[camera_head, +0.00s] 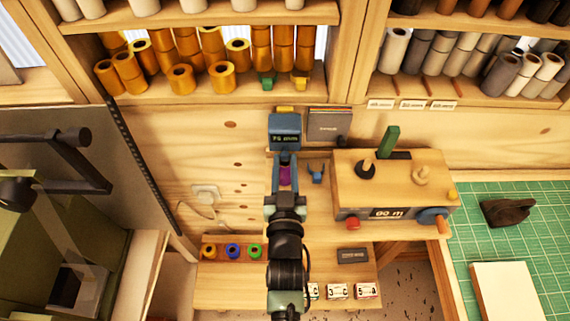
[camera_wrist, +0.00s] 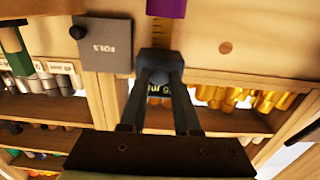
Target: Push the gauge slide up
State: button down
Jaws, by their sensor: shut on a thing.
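The gauge slide (camera_head: 285,131) is a blue block with a dark display reading about 75 mm, mounted against the wooden wall. My gripper (camera_head: 285,157) reaches up to it from below. In the wrist view, which is turned upside down, the two fingers (camera_wrist: 165,76) close in on the blue slide (camera_wrist: 152,60). The gripper is shut on the slide, though the fingers hide the exact contact and part of the display. A ruler strip (camera_wrist: 137,38) shows on the wall beside the slide. A purple piece (camera_head: 286,176) shows by my fingers in the head view.
A grey FOILS book (camera_head: 328,125) stands close right of the slide. A wooden box (camera_head: 395,182) with knobs and a green lever (camera_head: 389,142) is further right. Shelves of orange rolls (camera_head: 181,78) hang above. A green cutting mat (camera_head: 500,235) lies at the right.

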jog(key=c, duration=0.9)
grip_release()
jog(key=shift+r, duration=0.35)
jog(key=shift+o, duration=1.2)
jog(key=shift+f, duration=0.1)
jog(key=shift+s, duration=0.1)
jog(key=shift+s+f, duration=0.15)
jog(key=shift+s, duration=0.1)
jog(key=s+b, duration=0.4)
jog(key=s, duration=0.8)
jog(key=shift+s, duration=0.15)
